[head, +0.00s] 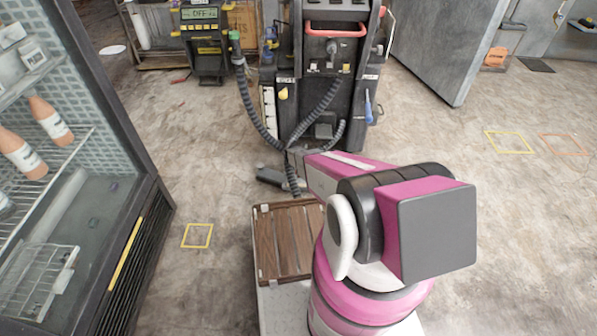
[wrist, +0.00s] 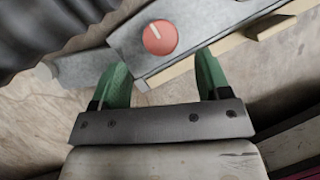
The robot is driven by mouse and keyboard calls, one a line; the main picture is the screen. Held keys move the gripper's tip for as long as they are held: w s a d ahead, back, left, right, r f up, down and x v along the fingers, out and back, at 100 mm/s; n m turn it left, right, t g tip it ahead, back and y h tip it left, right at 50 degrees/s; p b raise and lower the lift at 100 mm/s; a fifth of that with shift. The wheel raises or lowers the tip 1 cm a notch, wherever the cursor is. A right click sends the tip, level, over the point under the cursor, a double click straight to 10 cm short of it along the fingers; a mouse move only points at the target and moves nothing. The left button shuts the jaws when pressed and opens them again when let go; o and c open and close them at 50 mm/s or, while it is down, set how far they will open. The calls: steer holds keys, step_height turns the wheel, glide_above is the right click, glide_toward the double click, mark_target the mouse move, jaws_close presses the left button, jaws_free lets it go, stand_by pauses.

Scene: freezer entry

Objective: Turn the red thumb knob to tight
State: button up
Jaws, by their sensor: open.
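The red thumb knob (wrist: 160,37) shows in the wrist view, a round red disc with a pale line on its face, set on a grey metal bracket (wrist: 190,28). The pale line points up and to the left. My gripper (wrist: 160,75) is open, with its two green fingers below the knob in the picture, one toward each side. The fingers are apart from each other with nothing clearly held between them. In the head view my pink and grey arm hides my gripper, and I cannot make out the knob there.
A dark machine (head: 325,75) with a red handle and ribbed hoses (head: 262,125) stands ahead. A glass-door cabinet (head: 150,200) with bottles is on the left. A wooden slatted board (head: 286,240) lies beside my arm.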

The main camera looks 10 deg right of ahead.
steer(key=x, duration=0.5)
steer(key=shift+w+d+f, duration=0.1)
steer(key=shift+w+f, duration=0.05)
steer(key=shift+f, duration=0.2)
steer(key=shift+c, duration=0.3)
steer(key=c, duration=0.8)
